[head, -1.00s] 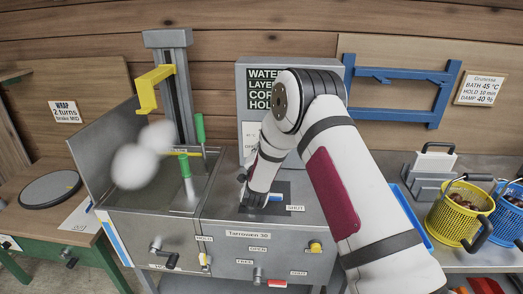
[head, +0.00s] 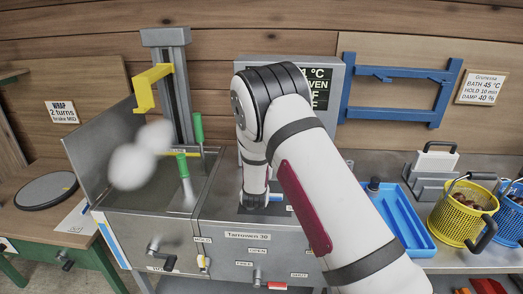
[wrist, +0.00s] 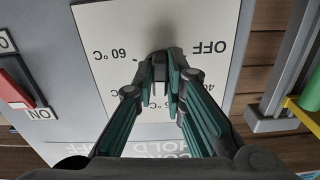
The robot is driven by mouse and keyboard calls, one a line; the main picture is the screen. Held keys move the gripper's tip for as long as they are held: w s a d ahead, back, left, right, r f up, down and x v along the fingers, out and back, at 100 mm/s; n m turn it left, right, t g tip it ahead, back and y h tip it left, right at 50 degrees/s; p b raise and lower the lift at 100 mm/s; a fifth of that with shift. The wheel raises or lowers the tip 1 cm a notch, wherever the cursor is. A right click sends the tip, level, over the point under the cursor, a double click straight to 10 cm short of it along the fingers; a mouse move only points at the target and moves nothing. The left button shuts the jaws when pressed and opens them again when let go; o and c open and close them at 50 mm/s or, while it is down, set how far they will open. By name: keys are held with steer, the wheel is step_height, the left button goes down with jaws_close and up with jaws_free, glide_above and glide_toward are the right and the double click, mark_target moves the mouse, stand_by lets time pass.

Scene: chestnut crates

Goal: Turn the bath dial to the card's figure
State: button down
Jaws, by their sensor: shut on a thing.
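The bath dial's dark knob (wrist: 159,57) sits on a white plate (wrist: 105,20) on the grey cabinet (head: 243,66). The plate appears upside down in the wrist view, with OFF on the right, 60 °C on the left and a partly hidden 40 at lower right. My gripper (wrist: 163,80) is shut on the knob; its fingers hide part of it, and I cannot tell which figure it points at. In the head view my arm hides the dial and the gripper. The card (head: 481,89) on the wall at right reads BATH 45 °C, HOLD 10 min, DAMP 40 %.
A red switch (wrist: 14,90) marked ON is beside the plate. A steel bath (head: 150,212) with green handles stands left of my arm. A blue tray (head: 405,215) and a yellow basket (head: 461,214) are at right. A blue rack (head: 398,82) hangs behind.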

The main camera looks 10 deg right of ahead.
steer(key=shift+f+n, duration=0.15)
steer(key=shift+n, duration=0.25)
steer(key=c, duration=1.6)
jaws_free()
steer(key=shift+c, duration=0.2)
step_height(320, 180, up, 10)
